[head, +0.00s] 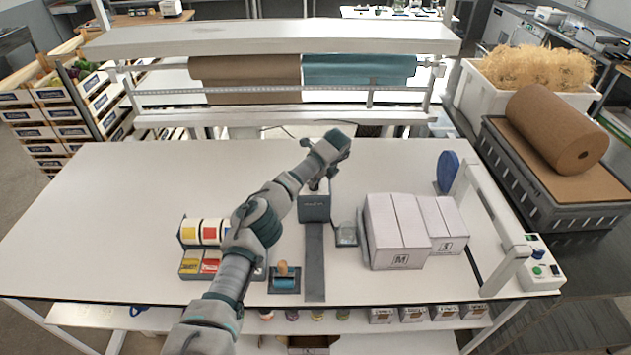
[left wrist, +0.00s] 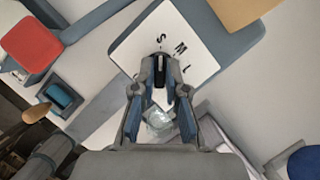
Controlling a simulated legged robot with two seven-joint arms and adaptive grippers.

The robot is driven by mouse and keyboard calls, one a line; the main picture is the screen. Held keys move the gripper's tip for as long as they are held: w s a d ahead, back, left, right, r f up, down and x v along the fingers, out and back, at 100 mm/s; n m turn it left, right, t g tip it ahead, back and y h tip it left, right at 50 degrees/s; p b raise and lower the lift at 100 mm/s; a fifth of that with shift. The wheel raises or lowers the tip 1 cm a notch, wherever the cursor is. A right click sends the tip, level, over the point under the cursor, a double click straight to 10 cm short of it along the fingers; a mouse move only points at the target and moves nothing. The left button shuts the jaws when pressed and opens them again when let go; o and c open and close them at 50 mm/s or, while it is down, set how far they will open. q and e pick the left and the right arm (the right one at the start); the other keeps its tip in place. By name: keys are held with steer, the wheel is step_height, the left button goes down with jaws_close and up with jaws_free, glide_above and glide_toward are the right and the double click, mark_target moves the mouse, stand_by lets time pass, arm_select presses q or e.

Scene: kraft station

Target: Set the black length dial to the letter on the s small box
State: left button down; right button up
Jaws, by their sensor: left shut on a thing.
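The grey dispenser (head: 314,210) stands mid-table, with a long grey strip running from it toward the front edge. In the left wrist view its white top plate (left wrist: 205,62) carries the letters S, M and L. My left gripper (head: 318,185) is over this top; in the left wrist view its fingertips (left wrist: 160,68) are shut on the black dial (left wrist: 159,77). The fingers hide much of the dial, and I cannot tell which letter it points to. The small box (head: 447,240), marked S, stands right of the larger box (head: 400,245), marked M. My right gripper is not in view.
A glass dish (head: 346,234) sits between dispenser and boxes. A blue tape disc (head: 447,170) and a white frame (head: 495,225) stand at right. The table's left side is clear.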

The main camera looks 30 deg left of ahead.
arm_select(q)
steer(key=c, duration=1.2)
jaws_free()
steer(key=shift+c, duration=0.2)
steer(key=shift+o, duration=0.2)
steer(key=shift+w+a+f, duration=0.1)
steer(key=shift+w, duration=0.05)
steer(key=v, duration=1.2)
steer(key=shift+a+f, duration=0.1)
steer(key=shift+a, duration=0.05)
